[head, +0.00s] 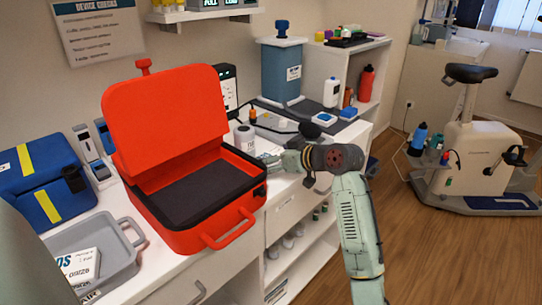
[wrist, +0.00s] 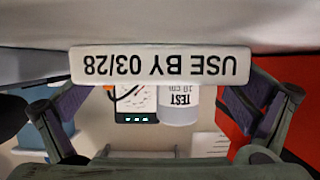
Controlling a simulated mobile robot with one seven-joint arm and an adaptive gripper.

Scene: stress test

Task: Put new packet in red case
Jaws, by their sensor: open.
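A white packet (wrist: 160,65) printed "USE BY 03/28" appears upside down and close in the wrist view. My gripper (wrist: 165,95) is open, with one finger near each end of the packet; I cannot tell whether they touch it. In the head view my gripper (head: 272,161) is at the counter, just right of the red case, and the packet there is not clear. The red case (head: 255,205) stands open on the counter, lid up, with a dark, empty-looking floor. Its red side also fills the right of the wrist view (wrist: 290,75).
A grey tray (head: 130,262) at the front left holds another white packet (head: 80,266). A blue case with yellow bands (head: 38,185) stands behind it. A white bottle (head: 245,139) is close behind my gripper. A blue canister (head: 283,70) stands further back.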

